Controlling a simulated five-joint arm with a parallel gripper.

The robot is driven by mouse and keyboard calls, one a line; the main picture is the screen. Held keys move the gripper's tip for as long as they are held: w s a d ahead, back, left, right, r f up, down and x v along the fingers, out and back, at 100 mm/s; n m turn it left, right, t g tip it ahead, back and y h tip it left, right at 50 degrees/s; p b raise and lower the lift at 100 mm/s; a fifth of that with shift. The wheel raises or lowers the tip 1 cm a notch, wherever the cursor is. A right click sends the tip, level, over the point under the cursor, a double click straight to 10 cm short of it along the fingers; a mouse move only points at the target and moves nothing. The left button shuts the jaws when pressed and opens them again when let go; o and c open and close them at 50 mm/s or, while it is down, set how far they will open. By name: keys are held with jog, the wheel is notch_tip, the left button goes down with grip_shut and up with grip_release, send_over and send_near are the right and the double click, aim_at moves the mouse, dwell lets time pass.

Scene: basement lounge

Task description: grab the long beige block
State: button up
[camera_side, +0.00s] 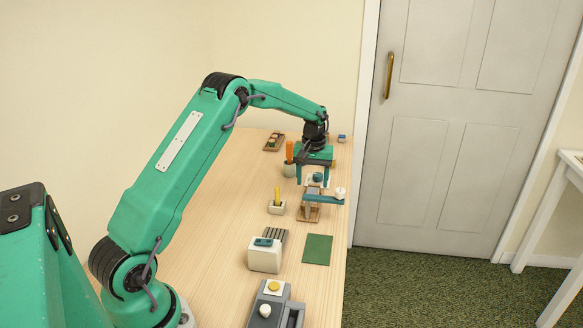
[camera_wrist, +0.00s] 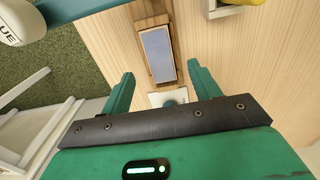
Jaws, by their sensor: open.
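My gripper (camera_side: 313,177) is open, pointing down over the far part of the table. In the wrist view its two green fingers (camera_wrist: 161,78) stand wide apart. Between and ahead of them a long wooden piece (camera_wrist: 150,22) lies on the table with a grey-blue bar (camera_wrist: 157,54) on top. In the side view this wooden piece (camera_side: 309,213) lies just in front of my gripper. A small pale square (camera_wrist: 167,97) is between my fingers. No fingertip visibly touches either thing. I cannot tell for certain which thing is the long beige block.
A teal bar (camera_side: 322,199) with a white end is close to the right. An orange item in a holder (camera_side: 289,160) and a yellow one (camera_side: 277,201) stand left. A cream box (camera_side: 264,256), green mat (camera_side: 317,250) and grey device (camera_side: 273,305) are nearer. The table's right edge is close.

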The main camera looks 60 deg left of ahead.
aim_at(312, 191)
jog(key=shift+f, duration=2.55)
jog(key=c, duration=1.1)
